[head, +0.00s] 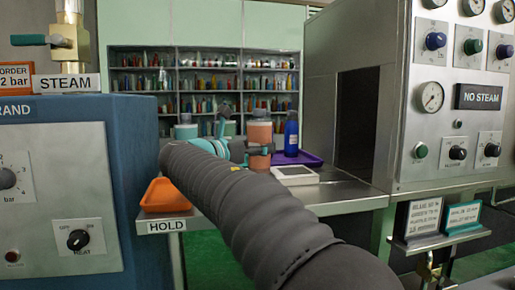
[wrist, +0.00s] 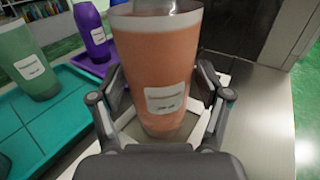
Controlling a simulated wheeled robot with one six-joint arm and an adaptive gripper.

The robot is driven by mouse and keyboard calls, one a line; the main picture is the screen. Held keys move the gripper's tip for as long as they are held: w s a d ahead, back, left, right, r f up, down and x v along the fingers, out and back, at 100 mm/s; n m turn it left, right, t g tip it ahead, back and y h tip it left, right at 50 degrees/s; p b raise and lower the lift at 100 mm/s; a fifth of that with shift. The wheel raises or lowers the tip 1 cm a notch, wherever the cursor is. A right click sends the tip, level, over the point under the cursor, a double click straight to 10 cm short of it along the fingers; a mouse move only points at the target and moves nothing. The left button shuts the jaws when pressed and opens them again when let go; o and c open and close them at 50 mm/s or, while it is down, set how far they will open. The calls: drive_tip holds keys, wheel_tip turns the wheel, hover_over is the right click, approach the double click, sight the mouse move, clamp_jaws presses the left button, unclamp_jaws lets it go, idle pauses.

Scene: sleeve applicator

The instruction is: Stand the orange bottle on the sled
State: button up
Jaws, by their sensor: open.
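The orange bottle (head: 259,135) stands upright at my gripper (head: 248,149) in the head view. In the wrist view the orange bottle (wrist: 160,65) is between the two fingers of my gripper (wrist: 161,92), which are open, with one finger on each side. A white-framed flat piece (head: 294,176), which looks like the sled, lies on the metal table. In the wrist view white surfaces (wrist: 118,125) show around the bottle's base. My arm hides the bottle's foot in the head view, so I cannot tell whether it fully rests on the sled.
A blue bottle (head: 291,134) stands on a purple tray (head: 312,158) behind. A green bottle (wrist: 33,66) stands on a teal tray (wrist: 62,102) at left. An orange bin (head: 164,195) sits by the HOLD sign. A steel cabinet (head: 320,112) with a dark opening is at right.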

drive_tip(key=v, duration=1.2)
drive_tip(key=shift+p, duration=0.4)
